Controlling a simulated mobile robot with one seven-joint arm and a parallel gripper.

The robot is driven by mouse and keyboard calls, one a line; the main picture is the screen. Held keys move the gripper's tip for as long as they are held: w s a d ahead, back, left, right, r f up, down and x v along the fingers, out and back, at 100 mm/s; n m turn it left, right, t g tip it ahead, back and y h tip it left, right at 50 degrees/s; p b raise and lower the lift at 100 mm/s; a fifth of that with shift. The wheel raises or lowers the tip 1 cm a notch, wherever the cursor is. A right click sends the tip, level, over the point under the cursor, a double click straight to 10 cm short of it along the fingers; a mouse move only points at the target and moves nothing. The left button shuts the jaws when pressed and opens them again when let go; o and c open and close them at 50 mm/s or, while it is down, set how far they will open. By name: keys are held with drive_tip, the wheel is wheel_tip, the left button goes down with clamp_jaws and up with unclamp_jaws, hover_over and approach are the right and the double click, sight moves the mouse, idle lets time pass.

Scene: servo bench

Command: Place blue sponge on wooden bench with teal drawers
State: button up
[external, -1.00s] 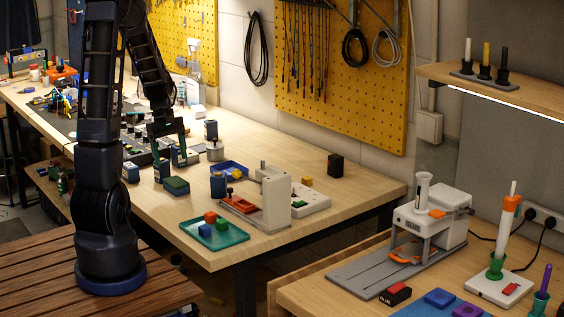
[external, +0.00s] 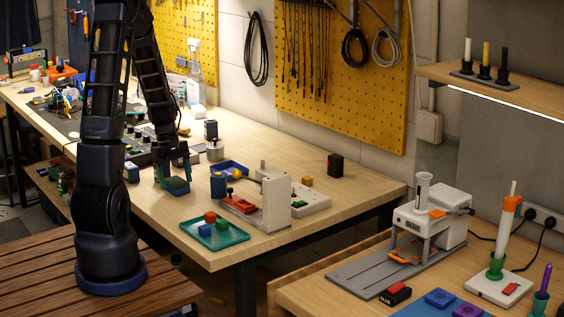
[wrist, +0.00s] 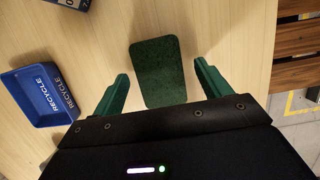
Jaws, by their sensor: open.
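A dark blue block with a green top, which looks like the sponge (external: 177,187), lies flat on the long light-wood workbench (external: 330,205). In the wrist view only its green top (wrist: 158,70) shows, between and ahead of the two green fingers. My gripper (external: 176,168) is open just above it, one finger on either side, and holds nothing. Whether the fingers touch it I cannot tell. No teal drawers can be made out. A dark slatted wooden top (external: 40,275) lies at the lower left, with my base on it.
A blue tray marked RECYCLE (wrist: 16,88) lies left of the gripper in the wrist view. Bare wood lies at the sponge's near side.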

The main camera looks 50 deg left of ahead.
drive_tip(key=shift+f, duration=0.2)
idle(0.6)
drive_tip(key=shift+c, duration=0.3)
drive_tip(key=c, duration=1.1)
drive_tip(key=shift+o, duration=0.2)
